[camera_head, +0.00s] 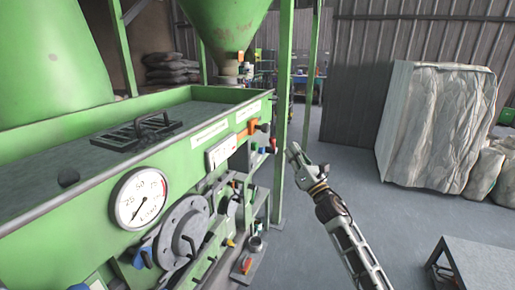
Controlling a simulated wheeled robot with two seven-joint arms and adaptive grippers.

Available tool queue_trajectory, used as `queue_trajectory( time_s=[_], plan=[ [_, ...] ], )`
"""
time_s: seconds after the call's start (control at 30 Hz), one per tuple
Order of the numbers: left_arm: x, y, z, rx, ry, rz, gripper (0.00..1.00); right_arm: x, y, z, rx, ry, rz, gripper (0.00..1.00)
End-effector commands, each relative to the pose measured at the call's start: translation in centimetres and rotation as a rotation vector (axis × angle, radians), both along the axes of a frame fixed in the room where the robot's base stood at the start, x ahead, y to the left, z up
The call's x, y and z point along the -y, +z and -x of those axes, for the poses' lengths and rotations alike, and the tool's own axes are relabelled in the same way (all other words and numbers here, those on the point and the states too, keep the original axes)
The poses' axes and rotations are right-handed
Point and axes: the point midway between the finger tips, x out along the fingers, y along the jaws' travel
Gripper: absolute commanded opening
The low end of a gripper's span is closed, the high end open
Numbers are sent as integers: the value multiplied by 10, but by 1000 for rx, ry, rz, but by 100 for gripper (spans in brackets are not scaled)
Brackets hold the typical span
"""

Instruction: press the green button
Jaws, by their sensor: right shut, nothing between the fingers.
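The green machine (60,215) fills the left of the head view, with a panel of small controls on its right-hand end. Small coloured controls, one of them red (272,146), sit at that end below an orange handle (248,129). The green button cannot be told apart surely among these small parts. My right gripper (294,149) is shut and empty. My left gripper is not in view.
A round pressure gauge (139,198) and a grey flange (183,232) stand out from the machine's front. A green post (283,120) rises beside its end. A wrapped pallet (436,125) stands at right, a grey table (480,262) at lower right. Floor between is clear.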

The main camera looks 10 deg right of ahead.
Motion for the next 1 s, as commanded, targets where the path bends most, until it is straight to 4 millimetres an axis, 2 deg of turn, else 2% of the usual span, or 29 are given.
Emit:
queue_trajectory(
  time_s=[0.33, 1.0],
  plan=[
    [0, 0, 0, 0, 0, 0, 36, -2, 1, 1, 52, -74, 149, 0],
    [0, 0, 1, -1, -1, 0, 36, -5, 1, -2, 56, -82, 159, 0]
  ],
)
